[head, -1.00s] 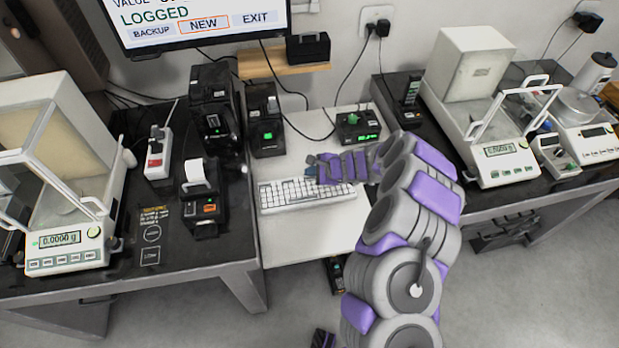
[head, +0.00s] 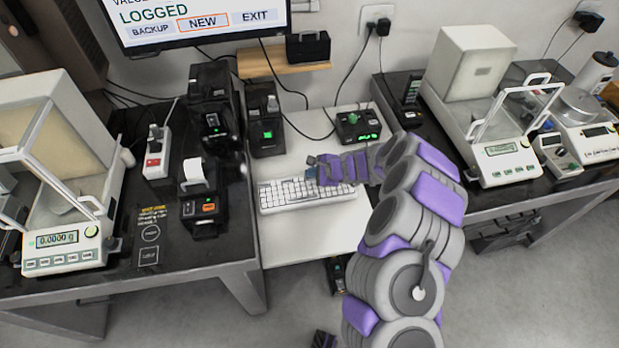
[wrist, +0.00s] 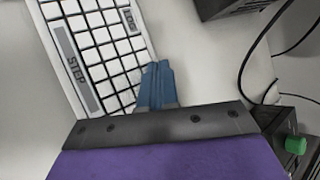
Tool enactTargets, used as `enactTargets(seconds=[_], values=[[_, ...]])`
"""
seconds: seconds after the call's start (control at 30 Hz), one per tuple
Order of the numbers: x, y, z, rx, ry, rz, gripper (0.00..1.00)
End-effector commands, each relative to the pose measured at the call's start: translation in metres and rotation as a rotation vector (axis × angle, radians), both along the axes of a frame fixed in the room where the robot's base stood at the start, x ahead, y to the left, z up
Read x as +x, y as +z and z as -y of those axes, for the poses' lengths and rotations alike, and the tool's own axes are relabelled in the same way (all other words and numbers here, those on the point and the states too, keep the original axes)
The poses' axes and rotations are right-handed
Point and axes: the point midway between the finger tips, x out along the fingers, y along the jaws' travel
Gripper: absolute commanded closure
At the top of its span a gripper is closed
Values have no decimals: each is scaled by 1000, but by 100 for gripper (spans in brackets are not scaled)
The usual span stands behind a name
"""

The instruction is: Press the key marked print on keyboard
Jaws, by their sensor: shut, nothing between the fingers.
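The white keyboard (head: 290,197) lies on the white middle table in the head view, and part of it fills the upper left of the wrist view (wrist: 98,40). In the wrist view a long grey key marked STEP (wrist: 76,70) runs along one side, and a grey key marked LOG (wrist: 130,20) is at the far edge. I cannot read a key marked print. My gripper (wrist: 157,72) has its blue fingers shut and empty, at the keyboard's edge in the picture.
A black box with a green knob (head: 356,124) stands behind my gripper. Black printer-like devices (head: 201,208) stand to the left. A monitor (head: 200,20) shows LOGGED. Balances stand on the left table (head: 62,240) and right table (head: 500,150). Cables run behind.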

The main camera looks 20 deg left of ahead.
Motion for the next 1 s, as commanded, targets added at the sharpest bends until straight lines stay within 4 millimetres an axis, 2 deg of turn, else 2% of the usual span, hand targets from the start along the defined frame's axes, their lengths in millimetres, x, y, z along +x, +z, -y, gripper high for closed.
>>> enactTargets(seconds=[1.0], values=[[0,-8,0,0,0,0,100]])
